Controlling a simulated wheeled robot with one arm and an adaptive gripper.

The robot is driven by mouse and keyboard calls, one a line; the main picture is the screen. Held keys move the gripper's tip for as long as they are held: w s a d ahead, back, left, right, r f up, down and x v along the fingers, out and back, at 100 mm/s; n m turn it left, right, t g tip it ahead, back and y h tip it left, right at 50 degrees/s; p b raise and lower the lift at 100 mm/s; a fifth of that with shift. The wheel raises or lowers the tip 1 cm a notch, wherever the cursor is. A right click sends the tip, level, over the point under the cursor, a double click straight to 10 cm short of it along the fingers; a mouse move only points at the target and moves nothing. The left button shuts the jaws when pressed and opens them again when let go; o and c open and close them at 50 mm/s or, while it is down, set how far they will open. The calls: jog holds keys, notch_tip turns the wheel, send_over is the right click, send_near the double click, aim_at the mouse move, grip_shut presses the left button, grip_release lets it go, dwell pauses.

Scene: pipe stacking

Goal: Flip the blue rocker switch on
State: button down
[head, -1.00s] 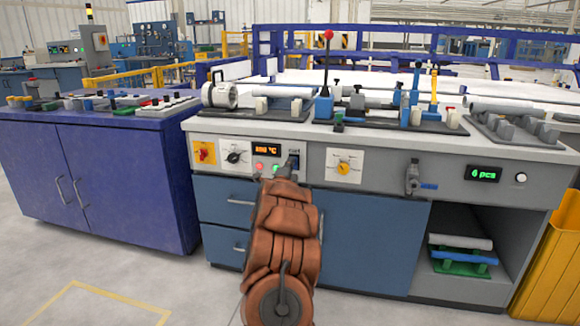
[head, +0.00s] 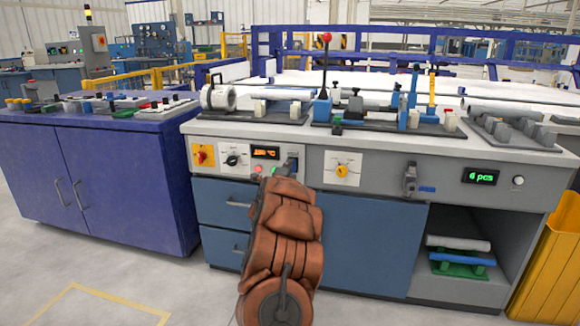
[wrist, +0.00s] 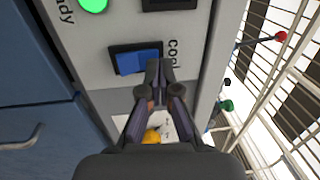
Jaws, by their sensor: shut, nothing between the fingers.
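The blue rocker switch (wrist: 136,62) sits in a black frame on the grey control panel, shown large in the wrist view. Part of a printed label beside it reads "Coo". My gripper (wrist: 160,66) is shut and empty, its fingertips at the switch's right end in the wrist view; I cannot tell if they touch it. In the head view my gripper (head: 288,167) is small and dark in front of the panel, and it hides most of the switch. The rocker's exact tilt is hard to tell.
A green lamp (wrist: 93,4) is lit near the switch. The panel also holds a red-and-yellow switch (head: 202,155), a black dial (head: 233,160), an orange display (head: 265,152) and a yellow knob (head: 342,170). Pipes and fixtures stand on the worktop above.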

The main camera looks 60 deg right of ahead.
jog(key=s+a+r+p, duration=0.2)
jog(key=s+a, duration=0.2)
jog(key=a, duration=0.7)
jog(key=shift+s+a+r, duration=0.15)
jog(key=shift+s+a, duration=0.05)
dwell(0.5)
